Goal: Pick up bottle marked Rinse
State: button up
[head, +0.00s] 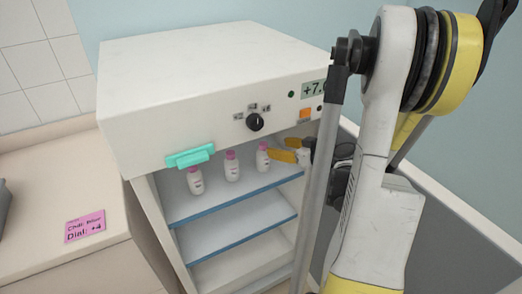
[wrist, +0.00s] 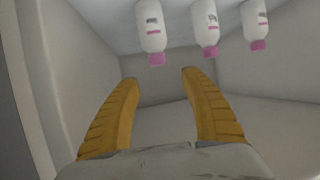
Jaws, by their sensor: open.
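Three white bottles with pink caps stand in a row on the cabinet's upper shelf: a left bottle (head: 195,182), a middle bottle (head: 232,168) and a right bottle (head: 262,158). The labels are too small and blurred to tell which says Rinse. My gripper (head: 284,149) is open and empty, with its yellow fingers just right of the right bottle. In the wrist view the bottles appear cap down along the top, one at left (wrist: 151,22), one in the middle (wrist: 205,17) and one at right (wrist: 255,14). There, my open fingers (wrist: 159,77) point toward them and hold nothing.
The white cabinet (head: 190,80) has a dial (head: 254,121), a display (head: 314,88) and a teal handle (head: 189,156) above the open shelves. The lower shelf (head: 235,235) looks empty. A pink note (head: 85,226) lies on the counter (head: 45,180) at left.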

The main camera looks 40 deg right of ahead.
aim_at(265, 144)
jog(key=x, duration=0.2)
jog(key=b+x, duration=0.1)
jog(key=shift+w+a+f, duration=0.2)
jog(key=shift+w, duration=0.1)
jog(key=b+x, duration=0.1)
jog(key=x, duration=0.1)
jog(key=b+x, duration=0.1)
jog(key=x, duration=0.1)
jog(key=b+x, duration=0.1)
jog(key=x, duration=0.1)
jog(key=shift+s+d+f, duration=0.1)
jog(key=shift+d+f, duration=0.05)
jog(key=shift+d, duration=0.25)
jog(key=shift+s, duration=0.1)
grip_shut()
